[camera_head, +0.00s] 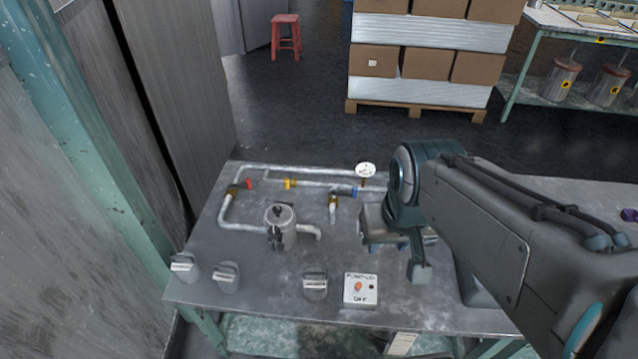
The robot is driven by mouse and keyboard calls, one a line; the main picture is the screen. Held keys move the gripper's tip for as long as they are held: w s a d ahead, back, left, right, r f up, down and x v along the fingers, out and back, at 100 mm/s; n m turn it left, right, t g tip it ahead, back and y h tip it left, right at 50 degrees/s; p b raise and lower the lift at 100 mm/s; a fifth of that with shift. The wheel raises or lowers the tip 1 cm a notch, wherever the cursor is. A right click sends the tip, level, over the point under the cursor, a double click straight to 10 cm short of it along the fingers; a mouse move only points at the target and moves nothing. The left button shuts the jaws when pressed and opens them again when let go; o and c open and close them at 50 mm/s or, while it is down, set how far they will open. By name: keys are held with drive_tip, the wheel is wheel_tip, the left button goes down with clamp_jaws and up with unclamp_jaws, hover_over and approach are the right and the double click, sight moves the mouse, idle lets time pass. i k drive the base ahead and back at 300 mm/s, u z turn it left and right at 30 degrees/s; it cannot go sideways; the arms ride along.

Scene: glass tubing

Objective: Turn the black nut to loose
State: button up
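A grey metal pot (282,236) stands on the metal table, joined to the pipework. A small dark fitting (278,211) sits on its lid; it may be the black nut, but it is too small to tell whether it is tight or loose. My arm reaches in from the right and bends down over the table. My gripper (418,271) hangs at the arm's lower end, right of the pot and apart from it. Its fingers are not clear enough to show whether they are open or shut. I see nothing held.
Pipes with a red valve (248,184), yellow valve (289,183), blue valve (349,191) and gauge (366,169) run behind the pot. Grey knobs (227,276) and a white switch box (360,290) line the front of the table (268,290). A pallet of boxes (428,63) stands behind.

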sight(274, 233)
drive_tip(key=z, duration=0.9)
drive_tip(key=k, duration=0.95)
drive_tip(key=u, duration=0.9)
drive_tip(key=i, duration=1)
